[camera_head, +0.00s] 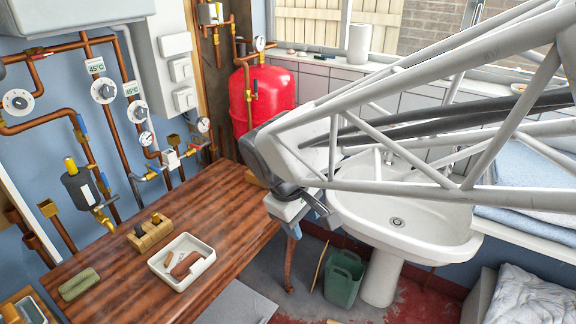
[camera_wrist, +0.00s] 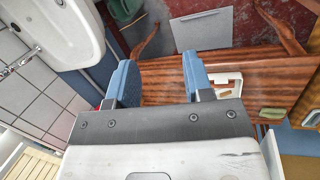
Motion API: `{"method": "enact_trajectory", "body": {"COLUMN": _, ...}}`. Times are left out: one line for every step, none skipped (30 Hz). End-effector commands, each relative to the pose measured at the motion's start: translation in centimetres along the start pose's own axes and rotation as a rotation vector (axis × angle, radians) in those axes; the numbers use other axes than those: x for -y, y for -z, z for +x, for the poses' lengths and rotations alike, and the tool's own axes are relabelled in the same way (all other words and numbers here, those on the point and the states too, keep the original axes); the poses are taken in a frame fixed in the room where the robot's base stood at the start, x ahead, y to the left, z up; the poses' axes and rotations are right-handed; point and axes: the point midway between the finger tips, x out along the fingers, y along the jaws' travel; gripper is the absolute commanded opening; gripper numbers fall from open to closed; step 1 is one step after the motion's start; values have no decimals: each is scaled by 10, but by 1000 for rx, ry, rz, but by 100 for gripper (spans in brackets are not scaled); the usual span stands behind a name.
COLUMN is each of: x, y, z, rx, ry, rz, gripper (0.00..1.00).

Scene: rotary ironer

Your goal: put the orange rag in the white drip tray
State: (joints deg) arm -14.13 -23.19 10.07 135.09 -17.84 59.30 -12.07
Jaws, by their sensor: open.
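The white drip tray (camera_head: 207,246) lies on the wooden bench, and part of it shows in the wrist view (camera_wrist: 237,80). A rust-brown piece (camera_head: 185,265) and a small tan piece (camera_head: 174,251) lie inside it. I cannot tell whether the rust-brown piece is the orange rag; no other orange cloth is clear in either view. My gripper (camera_head: 300,210) is at the bench's right end, apart from the tray. In the wrist view its blue fingers (camera_wrist: 160,78) stand open with nothing between them. The right finger and gripper body hide part of the tray.
The wooden bench (camera_head: 115,265) also holds a wooden block with dark knobs (camera_head: 150,233) and a green pad (camera_head: 79,284). Copper pipes and valves line the wall behind. A white sink (camera_head: 420,236) and a green bin (camera_head: 343,278) are at the right.

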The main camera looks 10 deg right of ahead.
Motion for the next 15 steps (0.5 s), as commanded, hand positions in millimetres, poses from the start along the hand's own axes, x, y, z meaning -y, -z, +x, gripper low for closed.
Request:
{"method": "enact_trajectory", "body": {"x": -3, "y": -14, "z": -3, "rx": -24, "ry": 17, "rz": 64, "gripper": 47}}
{"method": "enact_trajectory", "body": {"x": -3, "y": -21, "z": -4, "rx": -36, "ry": 27, "rz": 102, "gripper": 47}}
{"method": "enact_trajectory", "body": {"x": -3, "y": -30, "z": -5, "rx": -52, "ry": 42, "rz": 150, "gripper": 47}}
{"method": "enact_trajectory", "body": {"x": -4, "y": -37, "z": -6, "rx": -65, "ry": 53, "rz": 189, "gripper": 47}}
{"method": "enact_trajectory", "body": {"x": -3, "y": -44, "z": -7, "rx": -78, "ry": 63, "rz": 224, "gripper": 47}}
{"method": "enact_trajectory", "body": {"x": -4, "y": -52, "z": -9, "rx": -97, "ry": 77, "rz": 275, "gripper": 47}}
{"method": "enact_trajectory", "body": {"x": -3, "y": -58, "z": -9, "rx": -108, "ry": 88, "rz": 311, "gripper": 47}}
{"method": "enact_trajectory", "body": {"x": -2, "y": -65, "z": -10, "rx": -120, "ry": 99, "rz": 347, "gripper": 47}}
{"method": "enact_trajectory", "body": {"x": -2, "y": -72, "z": -11, "rx": -137, "ry": 112, "rz": 394, "gripper": 47}}
{"method": "enact_trajectory", "body": {"x": -1, "y": -78, "z": -12, "rx": -149, "ry": 121, "rz": 427, "gripper": 47}}
{"method": "enact_trajectory", "body": {"x": 0, "y": -83, "z": -13, "rx": -161, "ry": 130, "rz": 460, "gripper": 47}}
{"method": "enact_trajectory", "body": {"x": 1, "y": -89, "z": -13, "rx": -175, "ry": 141, "rz": 499, "gripper": 47}}
{"method": "enact_trajectory", "body": {"x": 2, "y": -93, "z": -14, "rx": -185, "ry": 149, "rz": 526, "gripper": 47}}
{"method": "enact_trajectory", "body": {"x": 3, "y": -97, "z": -14, "rx": -193, "ry": 156, "rz": 551, "gripper": 47}}
{"method": "enact_trajectory", "body": {"x": 4, "y": -101, "z": -14, "rx": -203, "ry": 165, "rz": 580, "gripper": 47}}
